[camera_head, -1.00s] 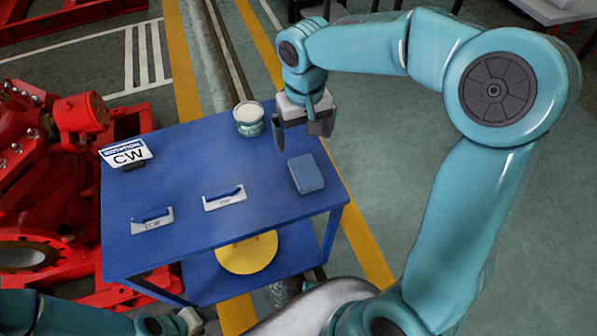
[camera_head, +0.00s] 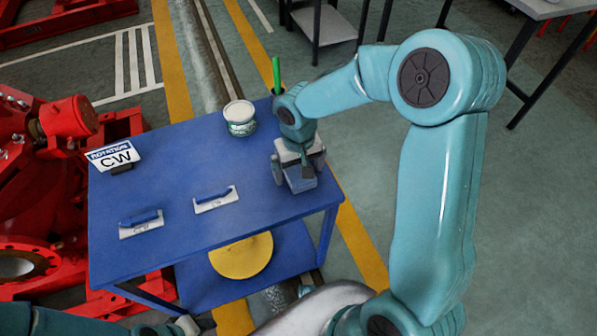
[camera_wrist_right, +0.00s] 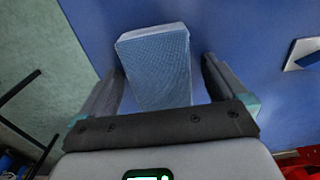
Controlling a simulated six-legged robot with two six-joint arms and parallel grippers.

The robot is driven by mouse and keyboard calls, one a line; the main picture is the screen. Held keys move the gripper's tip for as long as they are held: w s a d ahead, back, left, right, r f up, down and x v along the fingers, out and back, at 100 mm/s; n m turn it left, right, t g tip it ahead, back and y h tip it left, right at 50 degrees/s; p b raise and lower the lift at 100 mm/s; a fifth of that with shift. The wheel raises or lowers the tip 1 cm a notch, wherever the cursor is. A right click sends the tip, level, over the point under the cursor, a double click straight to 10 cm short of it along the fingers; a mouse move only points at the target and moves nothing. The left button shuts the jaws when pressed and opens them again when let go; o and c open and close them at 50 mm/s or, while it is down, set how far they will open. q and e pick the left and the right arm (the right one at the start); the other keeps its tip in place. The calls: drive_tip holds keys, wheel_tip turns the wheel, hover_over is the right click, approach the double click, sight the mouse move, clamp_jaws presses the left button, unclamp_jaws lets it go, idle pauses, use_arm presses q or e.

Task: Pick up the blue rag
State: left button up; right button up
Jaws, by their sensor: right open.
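The blue rag (camera_head: 300,180) is a folded light-blue block on the blue table (camera_head: 250,215), near its right edge. In the head view my right gripper (camera_head: 299,178) is over it and hides part of it. In the right wrist view the rag (camera_wrist_right: 157,65) lies between the two open fingers of the right gripper (camera_wrist_right: 160,85), with a gap on each side. My left gripper (camera_head: 180,326) shows only in part at the bottom edge; its fingers cannot be made out.
A CW sign (camera_head: 115,157) and two small white holders with blue handles (camera_head: 215,198) (camera_head: 141,223) are on the table. Red machinery (camera_head: 60,180) stands at left. A yellow disc (camera_head: 241,256) lies on the lower shelf.

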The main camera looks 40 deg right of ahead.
sight(299, 169)
drive_tip(key=c, duration=1.1)
drive_tip(key=shift+r, duration=0.1)
wheel_tip(299, 169, up, 20)
drive_tip(key=p, duration=0.3)
